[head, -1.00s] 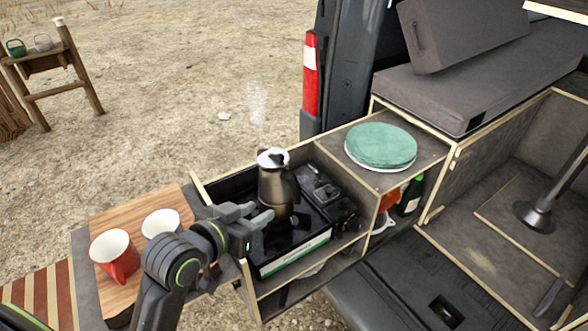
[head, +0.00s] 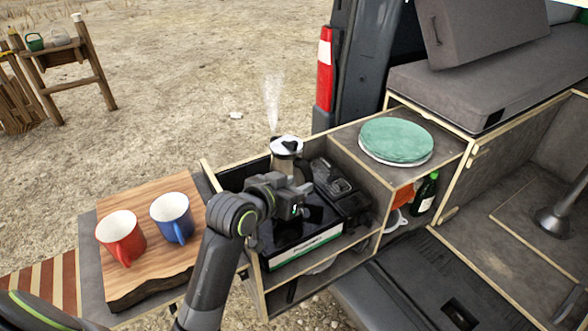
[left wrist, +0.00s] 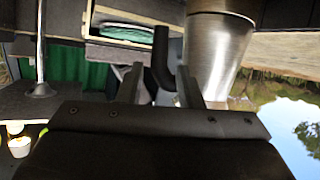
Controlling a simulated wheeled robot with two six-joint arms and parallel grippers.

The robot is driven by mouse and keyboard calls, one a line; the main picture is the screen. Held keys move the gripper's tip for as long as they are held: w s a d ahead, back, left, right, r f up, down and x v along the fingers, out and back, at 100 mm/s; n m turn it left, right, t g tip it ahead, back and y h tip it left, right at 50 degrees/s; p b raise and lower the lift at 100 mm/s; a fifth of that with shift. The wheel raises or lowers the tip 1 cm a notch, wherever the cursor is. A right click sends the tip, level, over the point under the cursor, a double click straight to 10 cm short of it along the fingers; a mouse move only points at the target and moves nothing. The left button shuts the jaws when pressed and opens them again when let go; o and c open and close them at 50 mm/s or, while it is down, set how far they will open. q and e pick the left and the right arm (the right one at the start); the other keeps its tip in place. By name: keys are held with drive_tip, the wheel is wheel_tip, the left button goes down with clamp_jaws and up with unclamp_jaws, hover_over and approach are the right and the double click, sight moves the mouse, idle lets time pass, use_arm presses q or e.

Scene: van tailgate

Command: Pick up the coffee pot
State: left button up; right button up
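The metal coffee pot (head: 285,160) stands upright on the black camping stove (head: 320,215), with steam rising above it. My left gripper (head: 300,190) is in front of it and hides its lower body and handle in the head view. In the left wrist view the pot's shiny body (left wrist: 215,50) is upper right of centre. Its dark handle (left wrist: 160,60) shows between the two fingers of my left gripper (left wrist: 160,90). The fingers are apart, with gaps to the handle, so the gripper looks open. My right gripper is in neither view.
A red mug (head: 121,240) and a blue mug (head: 173,217) stand on a wooden board (head: 155,270) left of the stove. Green plates (head: 396,140) lie on the box top at right. A green bottle (head: 425,192) stands in the compartment below.

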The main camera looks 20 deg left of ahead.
sight(306, 179)
use_arm(q)
drive_tip(key=shift+x, duration=3.1)
clamp_jaws()
drive_tip(key=shift+r, duration=0.25)
